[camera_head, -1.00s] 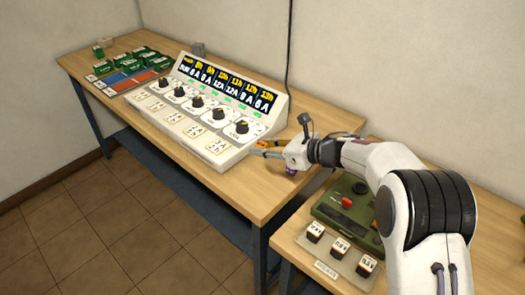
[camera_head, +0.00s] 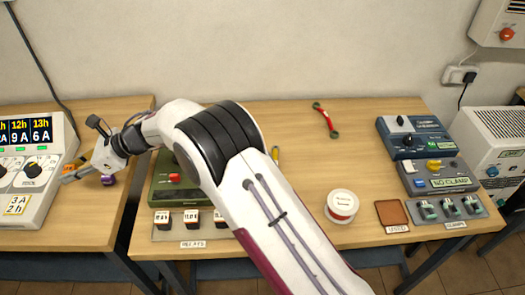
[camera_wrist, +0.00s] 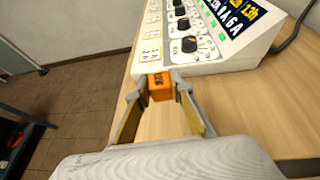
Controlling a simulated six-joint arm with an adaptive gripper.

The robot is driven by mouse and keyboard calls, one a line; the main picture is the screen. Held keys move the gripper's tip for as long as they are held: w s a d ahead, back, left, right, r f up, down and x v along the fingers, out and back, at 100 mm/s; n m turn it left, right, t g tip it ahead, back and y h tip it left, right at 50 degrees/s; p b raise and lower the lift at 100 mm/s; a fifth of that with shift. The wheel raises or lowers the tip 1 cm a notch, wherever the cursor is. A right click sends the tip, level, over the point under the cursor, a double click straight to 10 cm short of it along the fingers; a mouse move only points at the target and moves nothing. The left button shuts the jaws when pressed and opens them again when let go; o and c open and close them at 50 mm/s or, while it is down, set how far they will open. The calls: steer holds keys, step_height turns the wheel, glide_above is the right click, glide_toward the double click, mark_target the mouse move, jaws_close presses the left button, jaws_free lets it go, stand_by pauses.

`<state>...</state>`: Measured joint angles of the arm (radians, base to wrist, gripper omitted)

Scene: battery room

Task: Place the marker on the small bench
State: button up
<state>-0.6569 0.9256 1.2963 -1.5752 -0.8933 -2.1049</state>
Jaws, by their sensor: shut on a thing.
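My gripper (camera_head: 70,176) is over the left bench, just right of the dial console. In the wrist view my gripper (camera_wrist: 162,84) is shut on an orange block (camera_wrist: 161,88) with dark lettering, which I take to be the marker. The orange block (camera_head: 74,163) is small and partly hidden in the head view. I cannot tell whether it touches the bench top. The left bench (camera_head: 110,218) carries the console. The bench right of it (camera_head: 285,215) stands across a narrow gap; I cannot tell which is the small bench.

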steer(key=w+d+m+t, duration=0.3)
steer(key=w+d+t, duration=0.1)
steer(key=w+d, duration=0.95)
steer(key=m+t+h, duration=0.9)
steer(key=m+t, duration=0.1)
steer(key=m, duration=0.2)
glide_above(274, 124)
step_height(274, 124, down, 6)
steer(key=shift+r, duration=0.15)
steer(key=shift+f, duration=3.15)
steer(key=shift+f, duration=0.1)
steer(key=shift+f, duration=1.75)
